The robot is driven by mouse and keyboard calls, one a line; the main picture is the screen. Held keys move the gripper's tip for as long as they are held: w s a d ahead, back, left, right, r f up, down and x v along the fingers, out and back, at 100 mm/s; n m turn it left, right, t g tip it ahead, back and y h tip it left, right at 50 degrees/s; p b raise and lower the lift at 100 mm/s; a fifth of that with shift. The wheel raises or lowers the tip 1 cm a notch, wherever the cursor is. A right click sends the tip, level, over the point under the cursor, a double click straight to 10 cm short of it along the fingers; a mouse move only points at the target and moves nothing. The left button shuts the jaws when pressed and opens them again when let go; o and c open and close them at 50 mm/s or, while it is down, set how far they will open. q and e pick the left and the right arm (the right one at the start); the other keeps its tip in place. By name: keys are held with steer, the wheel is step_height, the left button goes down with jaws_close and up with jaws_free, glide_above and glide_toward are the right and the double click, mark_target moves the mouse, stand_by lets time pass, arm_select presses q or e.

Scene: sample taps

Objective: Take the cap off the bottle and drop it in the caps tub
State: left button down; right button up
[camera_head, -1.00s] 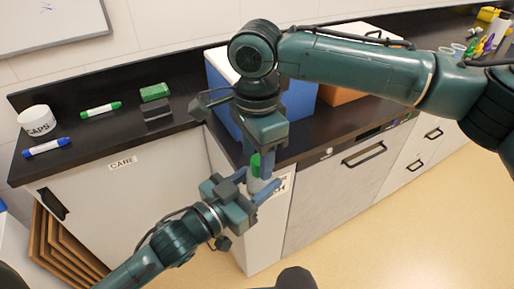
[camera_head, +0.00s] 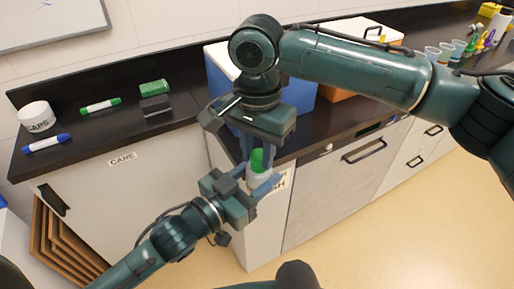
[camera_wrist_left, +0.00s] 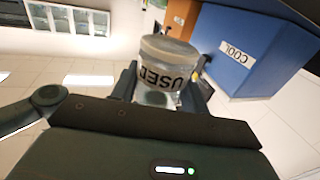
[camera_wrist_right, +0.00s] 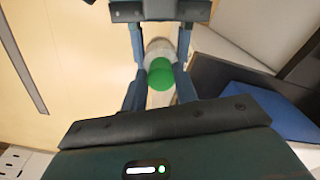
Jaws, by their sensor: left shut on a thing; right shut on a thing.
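The bottle (camera_head: 259,176) is a pale, clear container with a green cap (camera_head: 257,158). My left gripper (camera_head: 262,186) is shut on the bottle's body, in front of the counter. In the left wrist view the bottle (camera_wrist_left: 168,62) shows a label reading USED, upside down, and its cap is hidden. My right gripper (camera_head: 255,156) points down from above and is shut on the green cap. In the right wrist view the cap (camera_wrist_right: 161,74) sits between its fingers, in line with the bottle. I cannot tell whether the cap is loose. The white caps tub (camera_head: 36,115) stands at the counter's left end.
Blue (camera_head: 60,138) and green (camera_head: 100,106) markers lie near the tub. A blue cooler (camera_head: 300,97) stands behind my right arm. Cups (camera_head: 445,50) stand at the far right.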

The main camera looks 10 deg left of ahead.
steer(key=n, duration=0.6)
steer(key=shift+r+n, duration=0.1)
steer(key=shift+n, duration=0.3)
steer(key=n, duration=0.6)
steer(key=shift+d+n, duration=0.1)
steer(key=shift+n, duration=0.2)
steer(key=n, duration=0.6)
steer(key=shift+w+d, duration=0.1)
steer(key=n, duration=0.6)
steer(key=shift+w+n, duration=0.1)
steer(key=shift+n, duration=0.3)
steer(key=n, duration=0.6)
steer(key=shift+w, duration=0.1)
steer(key=n, duration=0.4)
steer(key=shift+r+n, duration=0.1)
steer(key=shift+n, duration=0.2)
steer(key=n, duration=0.6)
steer(key=shift+w+n, duration=0.15)
steer(key=shift+n, duration=0.15)
steer(key=n, duration=0.5)
steer(key=shift+a, duration=0.2)
